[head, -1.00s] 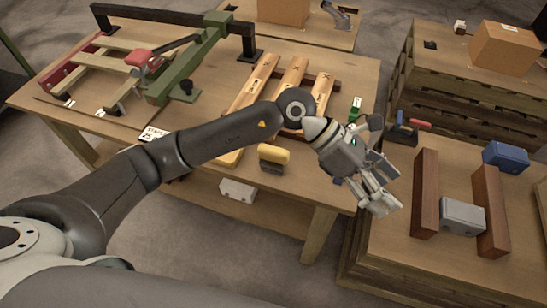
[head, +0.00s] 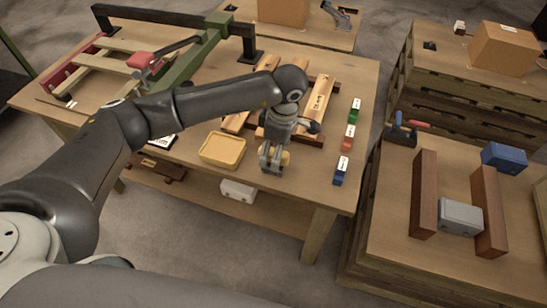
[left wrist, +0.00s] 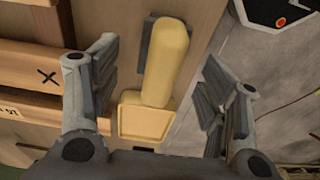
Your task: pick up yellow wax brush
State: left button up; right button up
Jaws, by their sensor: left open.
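The yellow wax brush (left wrist: 166,62) shows in the left wrist view as a rounded yellow body with dark strips along both sides. My right gripper is in neither current view.
A yellow tray (head: 222,149) sits just left of the gripper. Wooden bars (head: 318,97) lie behind it. Small green, orange (head: 349,137) and blue (head: 340,171) blocks line the table's right side. A pallet table (head: 395,250) stands further right.

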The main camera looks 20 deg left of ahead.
pick_arm(q)
jog(key=shift+f, duration=0.35)
jog(key=f+p, duration=0.2)
jog(key=f, duration=0.1)
jog(key=shift+s+a+f, duration=0.1)
jog(key=shift+a+f, duration=0.2)
jog(key=shift+a, duration=0.05)
jog(key=shift+f, duration=0.45)
jog(key=c, duration=1.2)
jog(key=shift+r, duration=0.1)
